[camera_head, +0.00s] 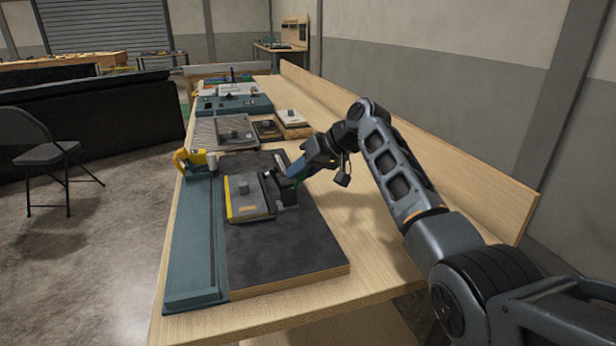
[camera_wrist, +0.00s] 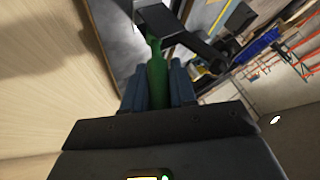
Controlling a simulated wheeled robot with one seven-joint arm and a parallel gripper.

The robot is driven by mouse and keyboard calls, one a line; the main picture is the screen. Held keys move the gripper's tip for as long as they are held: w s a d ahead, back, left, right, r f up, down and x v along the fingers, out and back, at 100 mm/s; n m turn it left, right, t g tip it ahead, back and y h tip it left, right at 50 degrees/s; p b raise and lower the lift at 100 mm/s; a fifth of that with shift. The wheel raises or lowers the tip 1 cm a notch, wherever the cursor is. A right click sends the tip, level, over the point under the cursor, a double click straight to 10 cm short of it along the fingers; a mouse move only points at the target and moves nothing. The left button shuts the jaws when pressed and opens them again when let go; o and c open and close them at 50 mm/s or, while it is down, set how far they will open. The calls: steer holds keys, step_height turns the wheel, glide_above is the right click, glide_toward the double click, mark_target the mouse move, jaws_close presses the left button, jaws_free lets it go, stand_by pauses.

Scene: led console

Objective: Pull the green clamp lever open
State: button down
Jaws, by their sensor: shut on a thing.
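The green clamp lever (camera_wrist: 156,52) shows in the wrist view, running up between the two blue fingers of my gripper (camera_wrist: 157,82). My gripper is shut on the lever. The lever's upper end lies by a dark bar of the clamp (camera_wrist: 195,38). In the head view my gripper (camera_head: 292,170) is at the right side of the grey block with a yellow edge (camera_head: 250,198), above the dark board (camera_head: 290,255). There the fingers and clamp hide most of the lever, so its angle is hard to tell.
A teal rail (camera_head: 195,245) with a yellow part (camera_head: 188,160) runs along the board's left side. Behind stand a ribbed grey plate (camera_head: 222,133), small boxes (camera_head: 290,118) and a teal case (camera_head: 235,104). The wooden bench (camera_head: 385,235) is clear on the right, with a raised back edge.

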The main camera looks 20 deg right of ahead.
steer(key=shift+a+r+n+h+p, duration=0.3)
steer(key=shift+a+h+p, duration=0.2)
steer(key=shift+h+p, duration=0.4)
steer(key=shift+a+h+p, duration=0.25)
steer(key=shift+h+p, duration=0.05)
steer(key=shift+h, duration=0.3)
steer(key=shift+a+f, duration=0.1)
steer(key=c, duration=1)
jaws_free()
steer(key=shift+a, duration=0.1)
